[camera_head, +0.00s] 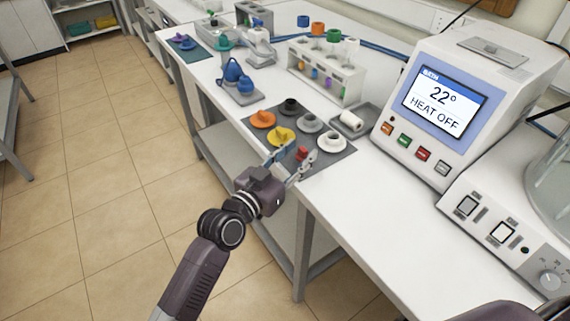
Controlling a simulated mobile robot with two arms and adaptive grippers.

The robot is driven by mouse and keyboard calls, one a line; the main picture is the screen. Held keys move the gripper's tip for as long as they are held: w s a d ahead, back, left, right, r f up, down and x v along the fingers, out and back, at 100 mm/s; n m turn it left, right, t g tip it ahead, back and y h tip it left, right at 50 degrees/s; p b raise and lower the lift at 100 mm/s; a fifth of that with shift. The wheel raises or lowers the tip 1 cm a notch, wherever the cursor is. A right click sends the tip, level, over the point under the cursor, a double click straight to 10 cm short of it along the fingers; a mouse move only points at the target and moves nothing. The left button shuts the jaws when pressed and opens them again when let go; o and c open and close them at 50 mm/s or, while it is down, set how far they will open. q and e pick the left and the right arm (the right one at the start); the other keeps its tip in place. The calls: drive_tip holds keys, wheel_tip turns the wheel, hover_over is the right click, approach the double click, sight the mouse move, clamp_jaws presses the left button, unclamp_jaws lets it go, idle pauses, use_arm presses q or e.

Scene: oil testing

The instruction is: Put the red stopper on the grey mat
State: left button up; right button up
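The grey mat (329,155) lies on the white bench near its front edge, with several coloured stoppers on it. My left gripper (301,152) reaches over the mat's near edge with its fingers spread. The small red stopper (302,154) shows between the fingertips, close to the right finger. The fingers partly hide it, and I cannot tell whether it touches a finger or rests on the mat. My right gripper is not in view.
Yellow (281,136), orange (263,119) and white (331,141) stoppers stand close to my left gripper. Behind are a rack (326,78) and a grey tray (364,112). The bath unit (450,100) stands to the right. Bare bench lies right of the mat.

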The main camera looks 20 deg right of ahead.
use_arm(q)
drive_tip(key=b+v, duration=0.1)
drive_tip(key=v, duration=1)
drive_tip(key=shift+s+a, duration=0.3)
drive_tip(key=shift+s, duration=0.05)
